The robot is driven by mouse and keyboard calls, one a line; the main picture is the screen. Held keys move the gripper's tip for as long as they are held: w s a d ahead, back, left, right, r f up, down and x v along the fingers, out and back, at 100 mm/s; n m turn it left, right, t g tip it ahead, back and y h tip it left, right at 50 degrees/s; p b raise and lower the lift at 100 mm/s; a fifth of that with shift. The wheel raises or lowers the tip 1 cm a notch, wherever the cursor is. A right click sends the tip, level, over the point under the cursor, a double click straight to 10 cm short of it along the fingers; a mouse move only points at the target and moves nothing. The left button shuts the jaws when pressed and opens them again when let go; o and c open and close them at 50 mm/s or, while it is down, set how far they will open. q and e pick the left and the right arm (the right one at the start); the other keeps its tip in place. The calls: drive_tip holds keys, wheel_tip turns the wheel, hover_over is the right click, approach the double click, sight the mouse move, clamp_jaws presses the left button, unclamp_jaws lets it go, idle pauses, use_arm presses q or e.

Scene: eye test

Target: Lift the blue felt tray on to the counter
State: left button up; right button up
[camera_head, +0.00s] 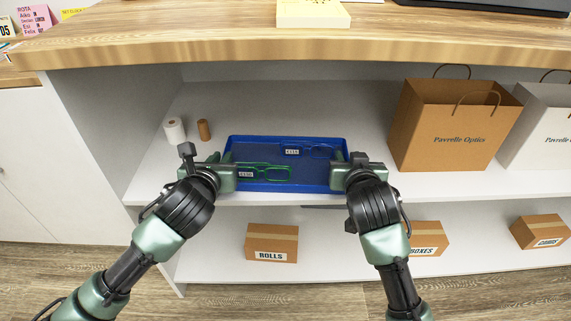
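The blue felt tray (313,178) is on the shelf under the counter (180,40), near the shelf's front edge. Green glasses (272,171) with a price tag lie at its left front. Blue glasses (318,150) with a tag lie at its back right. My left gripper (222,160) is at the tray's left wall and my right gripper (347,160) at its right wall. Each appears closed with one finger inside the wall and one outside. The grippers partly hide both walls. I cannot tell whether the tray's underside touches the shelf.
A white roll (175,131) and a brown cylinder (204,130) stand left of the tray. A brown paper bag (445,128) stands right, beside a white bag (541,135). The counter overhangs above, with a yellow pad (312,14) near its edge. Boxes, one marked ROLLS (271,242), sit below.

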use_arm(q)
drive_tip(key=shift+w, duration=0.1)
use_arm(e)
drive_tip(key=shift+w, duration=0.1)
use_arm(q)
drive_tip(key=shift+c, duration=0.8)
use_arm(e)
drive_tip(key=shift+c, duration=0.9)
use_arm(q)
clamp_jaws()
use_arm(e)
clamp_jaws()
